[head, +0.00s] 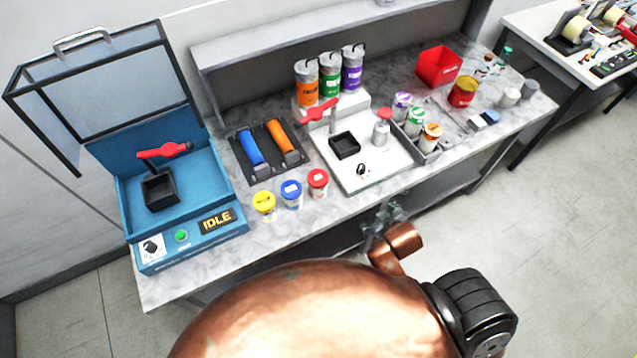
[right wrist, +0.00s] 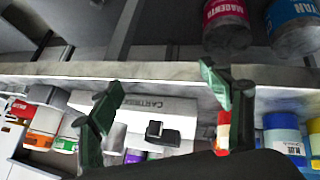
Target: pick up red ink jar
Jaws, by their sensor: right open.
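The red ink jar (head: 318,184) stands upright near the bench's front edge in the head view, right of the blue jar (head: 291,195) and yellow jar (head: 264,205). My right gripper (head: 384,222) is in front of the bench edge, to the right of and nearer than the red jar, apart from it. In the upside-down right wrist view, my right gripper (right wrist: 160,88) has its fingers spread with nothing held. There a red jar (right wrist: 223,130) shows partly hidden behind the right-hand finger, with a blue jar (right wrist: 284,140) beside it. My left gripper is out of view.
The bench's front edge (right wrist: 165,72) crosses the wrist view. Magenta (right wrist: 225,20) and cyan (right wrist: 293,22) bottles are below the top. A white cartridge station (head: 365,180) stands behind the red jar, a caddy (head: 429,154) to its right, and a blue machine (head: 190,215) at left.

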